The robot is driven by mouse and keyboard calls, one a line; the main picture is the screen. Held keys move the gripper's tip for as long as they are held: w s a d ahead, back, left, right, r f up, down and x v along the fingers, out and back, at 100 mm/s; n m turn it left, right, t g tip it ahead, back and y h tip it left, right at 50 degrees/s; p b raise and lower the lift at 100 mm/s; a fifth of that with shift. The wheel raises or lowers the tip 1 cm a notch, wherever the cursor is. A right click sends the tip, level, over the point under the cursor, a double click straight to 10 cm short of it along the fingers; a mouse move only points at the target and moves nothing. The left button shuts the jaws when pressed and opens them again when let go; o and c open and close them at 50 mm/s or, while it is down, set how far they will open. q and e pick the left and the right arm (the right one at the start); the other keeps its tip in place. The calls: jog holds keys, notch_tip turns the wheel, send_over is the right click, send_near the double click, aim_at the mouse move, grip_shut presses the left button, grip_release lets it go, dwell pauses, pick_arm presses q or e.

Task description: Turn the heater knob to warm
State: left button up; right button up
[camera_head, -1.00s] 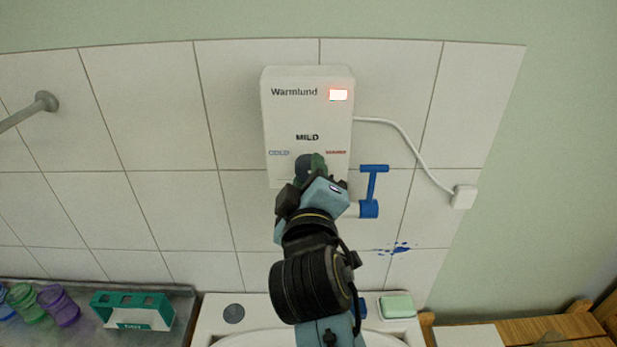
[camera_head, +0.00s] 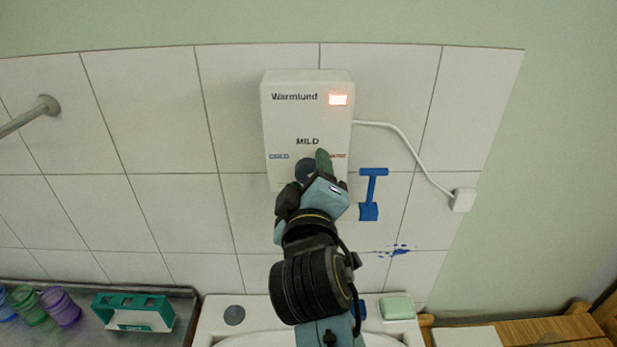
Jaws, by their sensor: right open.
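The white heater (camera_head: 273,112), marked "Warmlund", is on the tiled wall with a lit red-orange indicator. "MILD" is printed in its middle, small blue lettering is at the left and red lettering at the right, partly covered. A dark round part (camera_head: 304,169) and an upright green part (camera_head: 323,161) show at its lower face; they seem to belong to the knob, whose lower portion is hidden. My right gripper (camera_head: 309,183) is open, right at the knob from below; I cannot tell whether it touches. My left gripper is not in view.
A white cord (camera_head: 408,140) runs to a wall plug (camera_head: 463,199). Below are a sink (camera_head: 213,327), a green soap bar (camera_head: 397,307), a teal holder (camera_head: 133,309) and coloured jars (camera_head: 60,306).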

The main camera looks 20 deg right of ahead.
aim_at(309, 113)
notch_tip(309, 113, up, 5)
jog(key=p, duration=0.4)
jog(key=shift+w, duration=0.15)
jog(key=r, duration=0.3)
jog(key=shift+s+d+r, duration=0.1)
jog(key=shift+s+r, duration=0.15)
jog(key=shift+r, duration=0.3)
jog(key=shift+w+r, duration=0.15)
